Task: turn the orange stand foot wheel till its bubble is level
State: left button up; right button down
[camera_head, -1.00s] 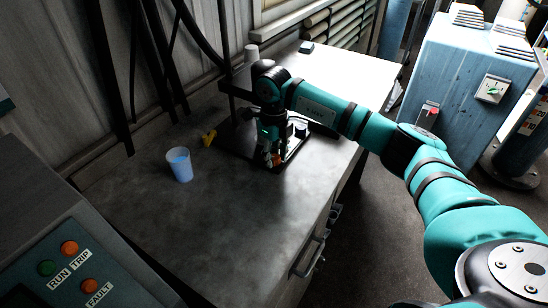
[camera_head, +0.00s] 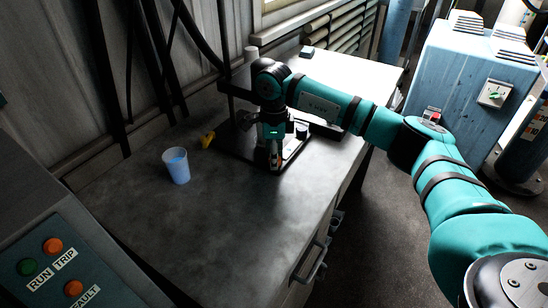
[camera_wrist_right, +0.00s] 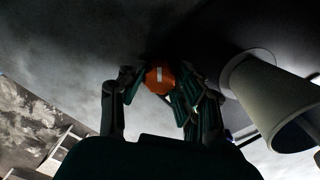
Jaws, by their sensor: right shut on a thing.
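The orange stand foot wheel (camera_wrist_right: 160,77) shows in the right wrist view, with a white mark on its face. My right gripper (camera_wrist_right: 160,84) is shut on it, one finger on each side. In the head view my right gripper (camera_head: 275,161) points down at the front edge of the stand's dark base plate (camera_head: 235,149), and it mostly hides the wheel there. The bubble cannot be made out in either view. My left gripper is not in view.
A translucent cup with blue contents (camera_head: 177,168) and a small yellow object (camera_head: 208,140) stand on the grey bench (camera_head: 225,220), left of the stand. A pale cylinder (camera_wrist_right: 275,105) is close to the right of my fingers. The front of the bench is clear.

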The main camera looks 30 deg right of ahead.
jog(key=shift+r, duration=0.1)
dwell(0.3)
jog(key=c, duration=1)
grip_release()
jog(key=shift+o, duration=0.2)
notch_tip(320, 180, up, 12)
